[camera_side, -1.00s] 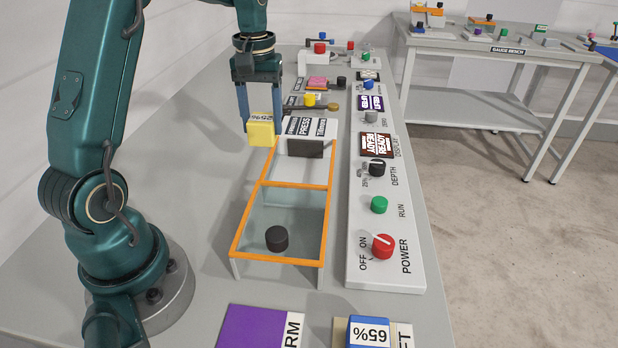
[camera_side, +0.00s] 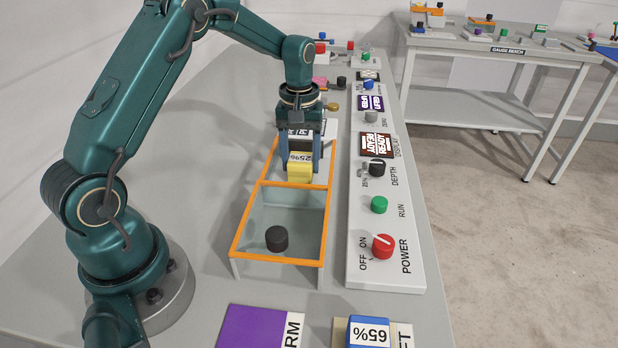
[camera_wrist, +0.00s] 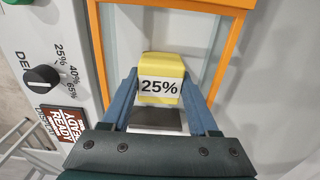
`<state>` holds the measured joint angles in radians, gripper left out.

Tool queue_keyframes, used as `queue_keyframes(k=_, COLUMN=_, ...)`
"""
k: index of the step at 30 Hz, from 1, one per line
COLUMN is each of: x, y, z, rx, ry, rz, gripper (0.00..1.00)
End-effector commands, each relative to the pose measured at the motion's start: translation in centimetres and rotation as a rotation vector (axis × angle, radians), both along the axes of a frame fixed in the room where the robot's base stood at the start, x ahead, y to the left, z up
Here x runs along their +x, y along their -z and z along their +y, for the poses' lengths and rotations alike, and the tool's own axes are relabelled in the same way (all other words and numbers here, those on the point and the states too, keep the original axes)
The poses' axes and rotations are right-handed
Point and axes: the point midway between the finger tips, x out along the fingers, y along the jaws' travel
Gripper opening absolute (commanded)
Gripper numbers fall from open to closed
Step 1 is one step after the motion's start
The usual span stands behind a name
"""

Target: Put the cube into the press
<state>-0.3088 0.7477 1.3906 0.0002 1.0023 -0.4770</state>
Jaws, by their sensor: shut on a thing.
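The yellow cube (camera_side: 299,173), with a white 25% label, is held between the fingers of my gripper (camera_side: 301,165). It is in front of the press (camera_side: 299,145), over the rear bay of the orange-framed enclosure. In the wrist view my gripper (camera_wrist: 160,78) is shut on the cube (camera_wrist: 162,68), and its label faces the camera. The dark press face (camera_wrist: 155,120) lies just beyond the label side, between the fingers. My gripper hides most of the press in the side view. I cannot tell whether the cube touches the floor of the bay.
A control panel on the right has a depth knob (camera_side: 377,167), green RUN button (camera_side: 379,205), red power knob (camera_side: 382,246) and display (camera_side: 375,145) reading READY.

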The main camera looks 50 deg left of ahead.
Motion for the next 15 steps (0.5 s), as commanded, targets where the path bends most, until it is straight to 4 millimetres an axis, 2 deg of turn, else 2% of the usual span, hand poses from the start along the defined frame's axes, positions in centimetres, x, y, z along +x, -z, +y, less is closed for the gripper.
queue_keyframes(k=6, x=-0.04, y=0.37, z=0.00, rx=-0.001, ry=0.000, rz=0.002, gripper=0.10)
queue_keyframes(k=7, x=-0.02, y=0.32, z=0.01, rx=-0.001, ry=0.000, rz=0.001, gripper=0.72)
queue_keyframes(k=8, x=-0.02, y=0.31, z=0.01, rx=-0.001, ry=0.000, rz=0.001, gripper=0.83)
queue_keyframes(k=9, x=-0.02, y=0.30, z=0.01, rx=-0.001, ry=0.000, rz=0.001, gripper=0.90)
queue_keyframes(k=15, x=-0.02, y=0.29, z=0.01, rx=-0.001, ry=0.000, rz=0.001, gripper=0.90)
